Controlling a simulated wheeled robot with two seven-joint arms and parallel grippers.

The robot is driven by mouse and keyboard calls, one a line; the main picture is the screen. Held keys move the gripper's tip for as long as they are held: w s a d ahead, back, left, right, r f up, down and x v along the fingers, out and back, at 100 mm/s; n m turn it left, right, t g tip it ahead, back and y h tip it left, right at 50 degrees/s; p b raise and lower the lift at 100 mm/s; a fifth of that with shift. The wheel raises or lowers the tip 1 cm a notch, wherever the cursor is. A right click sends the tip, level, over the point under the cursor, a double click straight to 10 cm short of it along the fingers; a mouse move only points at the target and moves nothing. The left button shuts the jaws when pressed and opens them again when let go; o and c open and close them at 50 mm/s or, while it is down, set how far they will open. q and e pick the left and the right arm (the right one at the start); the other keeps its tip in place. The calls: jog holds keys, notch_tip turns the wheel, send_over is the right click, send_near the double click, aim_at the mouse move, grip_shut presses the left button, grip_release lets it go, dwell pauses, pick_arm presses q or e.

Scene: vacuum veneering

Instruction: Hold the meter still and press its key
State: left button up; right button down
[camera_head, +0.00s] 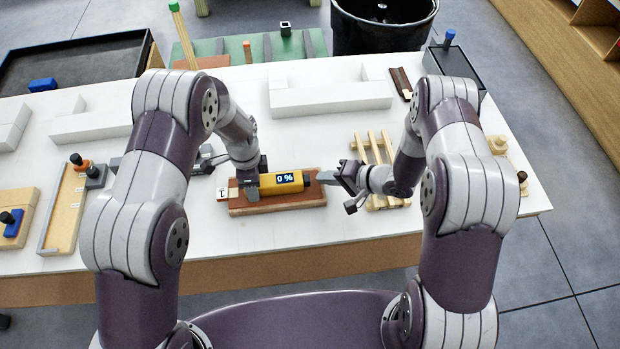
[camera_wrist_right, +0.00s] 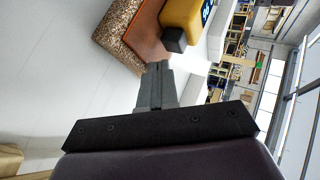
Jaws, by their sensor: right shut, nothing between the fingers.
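The yellow meter (camera_head: 266,188) lies on a reddish-brown board (camera_head: 290,202) on the white table, its display reading "0 %". My left gripper (camera_head: 250,182) is at the meter's left end; its arm hides part of the jaws, so I cannot tell whether they are closed on it. My right gripper (camera_head: 326,176) is shut and empty, pointing left at the meter's right end. In the right wrist view, its closed fingertips (camera_wrist_right: 155,72) are just short of the dark key block (camera_wrist_right: 174,40) on the end of the yellow meter (camera_wrist_right: 182,14).
A slatted wooden rack (camera_head: 374,148) stands just right of my right gripper. A small tag (camera_head: 222,194) marked 1 is at the board's left end.

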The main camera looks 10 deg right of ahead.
jog(key=shift+a, duration=0.1)
dwell(0.5)
jog(key=shift+a, duration=0.3)
jog(key=shift+a, duration=0.55)
dwell(0.8)
jog(key=shift+d, duration=1)
jog(key=shift+d, duration=2.5)
